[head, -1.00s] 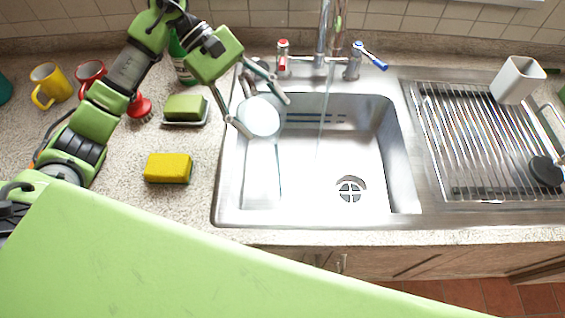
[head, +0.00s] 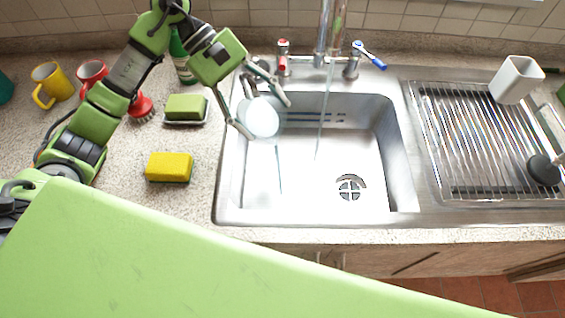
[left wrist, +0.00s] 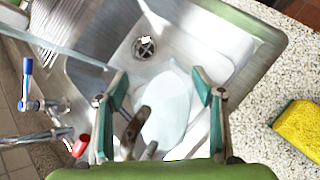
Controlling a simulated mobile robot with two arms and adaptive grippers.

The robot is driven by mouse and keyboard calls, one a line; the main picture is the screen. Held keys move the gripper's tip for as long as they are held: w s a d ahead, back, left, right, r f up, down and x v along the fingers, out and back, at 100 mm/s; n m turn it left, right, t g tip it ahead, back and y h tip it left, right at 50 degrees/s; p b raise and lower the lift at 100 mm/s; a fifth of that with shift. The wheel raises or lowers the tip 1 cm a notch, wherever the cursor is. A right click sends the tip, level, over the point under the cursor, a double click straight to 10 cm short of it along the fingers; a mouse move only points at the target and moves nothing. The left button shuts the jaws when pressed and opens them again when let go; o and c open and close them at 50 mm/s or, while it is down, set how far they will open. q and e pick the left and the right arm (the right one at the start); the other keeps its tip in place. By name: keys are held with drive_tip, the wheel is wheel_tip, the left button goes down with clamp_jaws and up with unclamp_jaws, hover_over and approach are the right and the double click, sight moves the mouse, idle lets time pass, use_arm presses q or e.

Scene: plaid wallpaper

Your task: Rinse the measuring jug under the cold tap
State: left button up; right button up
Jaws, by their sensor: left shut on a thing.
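The measuring jug (head: 259,118) is a pale, see-through vessel at the left end of the steel sink basin (head: 300,185). My left gripper (head: 262,114) is shut on it, with its fingers on either side; the exact contact is hard to make out. In the left wrist view the jug (left wrist: 168,105) hangs between the fingertips over the basin. The blue-handled cold tap (head: 368,55) is at the back right of the sink, and a thin water stream (head: 322,115) falls from the spout (head: 322,40). The jug is left of the stream, apart from it.
The red-handled tap (head: 283,55) stands close behind my left gripper. A yellow sponge (head: 169,167), green soap (head: 186,106) on a dish and a red brush (head: 140,105) lie left of the basin. A white cup (head: 516,80) stands on the drainer (head: 470,140). The basin's middle is empty.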

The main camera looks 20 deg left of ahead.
use_arm(q)
drive_tip(key=shift+s+d+f+m+t+y+p, duration=0.15)
drive_tip(key=shift+s+d+f+t+y+p, duration=0.15)
drive_tip(key=shift+y+p, duration=0.2)
drive_tip(key=shift+s+d+f+m+t+y+p, duration=0.15)
drive_tip(key=shift+f+t+y+p, duration=0.2)
drive_tip(key=shift+p, duration=0.2)
idle(1.6)
drive_tip(key=shift+s+d+r+t+y+p, duration=0.35)
drive_tip(key=shift+t+y+p, duration=0.25)
drive_tip(key=shift+p, duration=0.5)
idle(0.3)
drive_tip(key=shift+d+f, duration=0.1)
drive_tip(key=shift+s+d+m+t+y+b, duration=0.3)
drive_tip(key=shift+s+d+t+y+b, duration=0.15)
drive_tip(key=shift+s+d+y+b, duration=0.2)
idle(0.4)
